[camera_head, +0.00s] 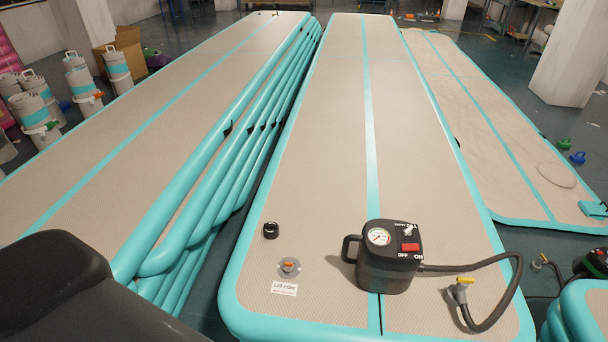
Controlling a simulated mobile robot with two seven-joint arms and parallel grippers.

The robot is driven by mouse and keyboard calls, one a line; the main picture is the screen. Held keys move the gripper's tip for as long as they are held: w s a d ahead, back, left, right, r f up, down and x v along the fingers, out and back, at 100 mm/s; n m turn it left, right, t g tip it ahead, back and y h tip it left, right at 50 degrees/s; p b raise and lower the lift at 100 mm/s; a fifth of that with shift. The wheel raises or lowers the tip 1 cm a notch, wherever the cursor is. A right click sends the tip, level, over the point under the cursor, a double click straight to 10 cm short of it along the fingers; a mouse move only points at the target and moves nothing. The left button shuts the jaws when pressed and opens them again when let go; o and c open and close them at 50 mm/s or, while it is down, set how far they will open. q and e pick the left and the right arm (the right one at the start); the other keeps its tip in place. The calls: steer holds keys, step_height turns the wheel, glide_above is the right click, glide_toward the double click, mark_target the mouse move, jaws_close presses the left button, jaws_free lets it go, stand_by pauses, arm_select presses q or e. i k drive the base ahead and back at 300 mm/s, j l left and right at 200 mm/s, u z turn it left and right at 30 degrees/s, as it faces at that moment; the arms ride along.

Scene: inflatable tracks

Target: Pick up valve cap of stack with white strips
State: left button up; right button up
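A small black round valve cap (271,230) lies on the beige top of the middle track (325,150), near its front left corner. An open-looking round valve (289,267) with an orange centre sits just in front of it, above a small white label (284,288). The tracks in view have beige tops with teal strips and edges; I see no clearly white strips. A dark, smooth shape at the lower left is probably part of my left arm. Neither gripper is in view.
A black pump (389,256) with a gauge stands right of the valve, its hose (493,320) curving to the right. A stack of tracks (215,190) lies left, another track (490,130) right. Grey-white canisters (35,115) stand far left. The middle track behind the pump is clear.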

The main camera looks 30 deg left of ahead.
mark_target(271, 229)
steer(key=u, duration=1.05)
steer(key=j, duration=0.05)
